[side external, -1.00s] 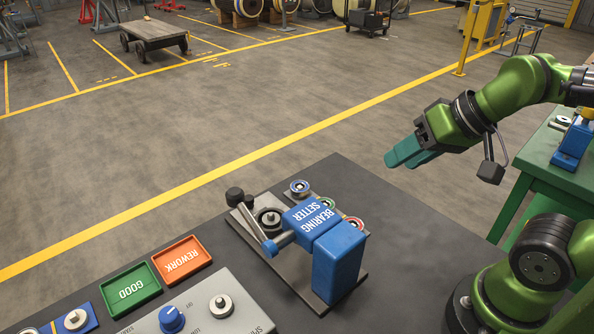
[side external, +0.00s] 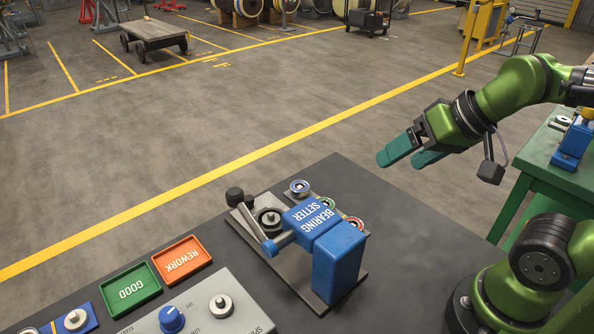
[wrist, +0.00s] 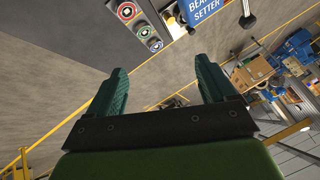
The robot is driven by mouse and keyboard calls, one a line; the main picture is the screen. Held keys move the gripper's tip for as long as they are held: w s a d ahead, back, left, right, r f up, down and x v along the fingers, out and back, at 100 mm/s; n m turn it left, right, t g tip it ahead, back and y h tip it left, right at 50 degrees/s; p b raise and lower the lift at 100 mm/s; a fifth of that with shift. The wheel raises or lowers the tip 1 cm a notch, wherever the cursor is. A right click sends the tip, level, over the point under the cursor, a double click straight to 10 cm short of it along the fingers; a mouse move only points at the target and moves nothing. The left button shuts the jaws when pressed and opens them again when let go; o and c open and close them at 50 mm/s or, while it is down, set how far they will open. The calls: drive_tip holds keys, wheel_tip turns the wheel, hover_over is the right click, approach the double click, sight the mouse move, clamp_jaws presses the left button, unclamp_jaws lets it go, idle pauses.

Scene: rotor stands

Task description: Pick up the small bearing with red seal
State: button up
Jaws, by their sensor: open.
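The small bearing with the red seal (side external: 356,223) sits partly hidden behind the blue bearing setter (side external: 339,262) in the side external view. In the wrist view the red-sealed bearing (wrist: 127,11) is at the top edge, at the far end of a row on a grey strip. A green-sealed bearing (wrist: 143,31) and a blue-sealed bearing (wrist: 155,45) sit in the same row. My gripper (side external: 402,160) is open and empty, in the air above and to the right of the bearings. Its teal fingers also show spread in the wrist view (wrist: 159,65).
The bearing setter stands on a plate with a dark-knobbed lever (side external: 236,197). A green GOOD tray (side external: 131,290), an orange REWORK tray (side external: 181,260) and a grey control panel (side external: 205,310) lie to its left. The dark tabletop (side external: 415,255) right of the setter is clear.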

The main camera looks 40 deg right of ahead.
drive_tip(key=n+g+h, duration=0.2)
drive_tip(key=n+g, duration=0.4)
drive_tip(key=g, duration=0.1)
hover_over(354, 219)
drive_tip(key=a, duration=0.1)
wheel_tip(354, 219, down, 6)
drive_tip(key=f, duration=1.1)
drive_tip(key=s+f, duration=0.1)
drive_tip(key=f, duration=0.4)
drive_tip(key=shift+a+f, duration=0.25)
drive_tip(key=shift+f, duration=0.05)
drive_tip(key=c, duration=1.2)
